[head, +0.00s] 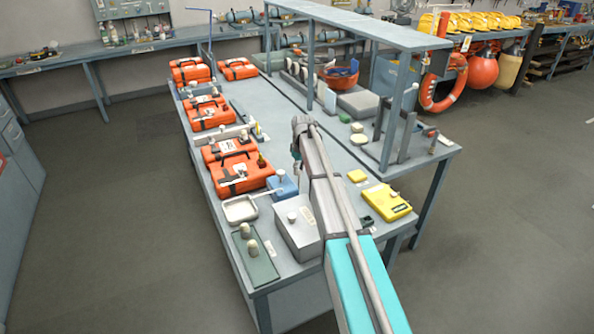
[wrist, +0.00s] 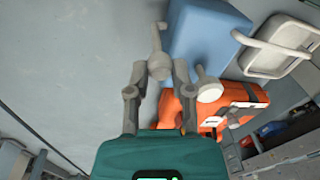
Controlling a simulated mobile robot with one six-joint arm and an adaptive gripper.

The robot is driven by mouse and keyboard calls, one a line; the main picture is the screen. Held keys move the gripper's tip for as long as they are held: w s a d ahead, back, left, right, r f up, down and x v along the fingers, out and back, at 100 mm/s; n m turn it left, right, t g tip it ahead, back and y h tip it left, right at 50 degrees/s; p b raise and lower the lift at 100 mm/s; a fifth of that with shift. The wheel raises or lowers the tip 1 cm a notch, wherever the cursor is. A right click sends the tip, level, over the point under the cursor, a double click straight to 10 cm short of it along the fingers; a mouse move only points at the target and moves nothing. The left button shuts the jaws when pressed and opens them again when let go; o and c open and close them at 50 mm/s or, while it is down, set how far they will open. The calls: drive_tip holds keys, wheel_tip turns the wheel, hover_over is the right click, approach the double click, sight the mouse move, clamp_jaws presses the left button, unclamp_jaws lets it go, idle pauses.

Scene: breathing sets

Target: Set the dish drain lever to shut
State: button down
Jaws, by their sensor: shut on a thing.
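A grey lever with a rounded end (wrist: 158,66) sits between my gripper's fingertips in the wrist view. It looks like the dish drain lever, and its stem runs toward the top of the picture. My gripper (wrist: 159,72) is shut on that rounded end. A pale square dish (wrist: 283,72) with a bar handle is at upper right, beyond a blue box (wrist: 205,35). In the head view the dish (head: 230,219) and the blue box (head: 290,186) stand on the near part of the bench. There my arm hides the lever, and my gripper (head: 297,164) shows only in part.
An orange case (wrist: 172,110) lies close beside my right finger, with a white knob (wrist: 208,90) near it. In the head view several orange cases line the bench's left side. A grey box (head: 300,236) and a yellow case (head: 387,202) flank my arm.

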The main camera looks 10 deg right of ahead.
drive_tip(key=shift+w, duration=0.3)
drive_tip(key=shift+c, duration=2.4)
unclamp_jaws()
drive_tip(key=shift+w+f, duration=0.1)
drive_tip(key=shift+f, duration=0.05)
drive_tip(key=shift+s, duration=0.2)
